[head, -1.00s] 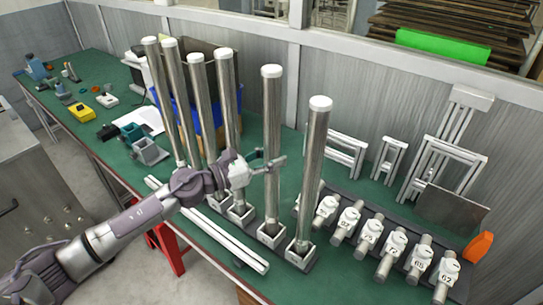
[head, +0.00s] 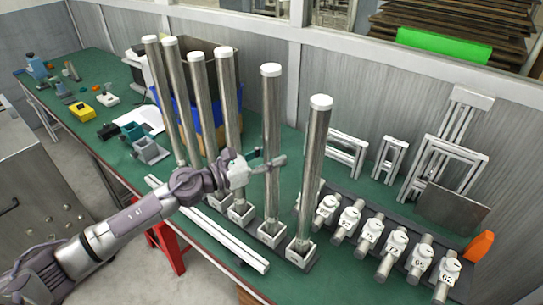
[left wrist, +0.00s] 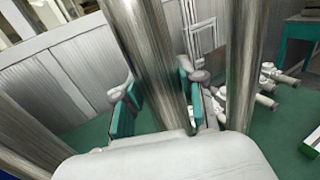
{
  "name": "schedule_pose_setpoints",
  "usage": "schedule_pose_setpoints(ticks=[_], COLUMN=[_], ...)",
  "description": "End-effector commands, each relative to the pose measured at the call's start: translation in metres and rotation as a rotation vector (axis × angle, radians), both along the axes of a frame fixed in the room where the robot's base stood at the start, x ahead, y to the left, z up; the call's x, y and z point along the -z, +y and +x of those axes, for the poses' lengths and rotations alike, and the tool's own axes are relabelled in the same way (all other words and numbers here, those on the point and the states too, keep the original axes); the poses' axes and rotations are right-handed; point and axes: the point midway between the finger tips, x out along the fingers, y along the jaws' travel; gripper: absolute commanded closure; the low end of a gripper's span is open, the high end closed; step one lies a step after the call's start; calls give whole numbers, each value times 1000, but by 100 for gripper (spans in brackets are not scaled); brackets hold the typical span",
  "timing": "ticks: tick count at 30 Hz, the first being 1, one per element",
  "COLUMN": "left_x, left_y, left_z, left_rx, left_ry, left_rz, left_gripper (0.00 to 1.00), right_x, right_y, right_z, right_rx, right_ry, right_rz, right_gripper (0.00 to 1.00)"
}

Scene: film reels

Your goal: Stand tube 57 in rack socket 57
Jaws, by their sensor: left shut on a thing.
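Several tall steel tubes with white caps stand in a row of pale square sockets on the green bench. No number 57 is readable on a tube or socket. My left gripper (head: 270,162) is shut around the second tube from the right (head: 271,110), at about mid-height. In the left wrist view this tube (left wrist: 150,55) passes between the teal finger pads (left wrist: 157,108). The tube looks upright, its lower end at its socket (head: 270,235); I cannot tell how deep it sits. The rightmost tube (head: 314,170) stands in the end socket (head: 301,253). My right gripper is not in view.
Several numbered white-collared cylinders (head: 397,243) lie in a dark rack at right, near an orange object (head: 480,246). White frames (head: 445,165) stand behind. White bars (head: 215,232) lie along the front edge. Neighbouring tubes (head: 229,100) stand close on the left.

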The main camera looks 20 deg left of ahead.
Motion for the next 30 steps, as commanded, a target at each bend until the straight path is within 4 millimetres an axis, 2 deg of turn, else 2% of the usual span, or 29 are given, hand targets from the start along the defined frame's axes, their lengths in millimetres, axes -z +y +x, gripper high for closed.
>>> schedule_pose_setpoints(ticks=[16,30], left_x=[-2,6], left_y=[0,0], left_z=[0,0], left_rx=[-1,0], left_ry=[-4,-4], left_rz=[-2,-2], left_gripper=[100,100], right_x=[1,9], right_y=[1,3], right_z=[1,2], right_rx=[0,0], right_ry=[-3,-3], right_rz=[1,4], right_gripper=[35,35])
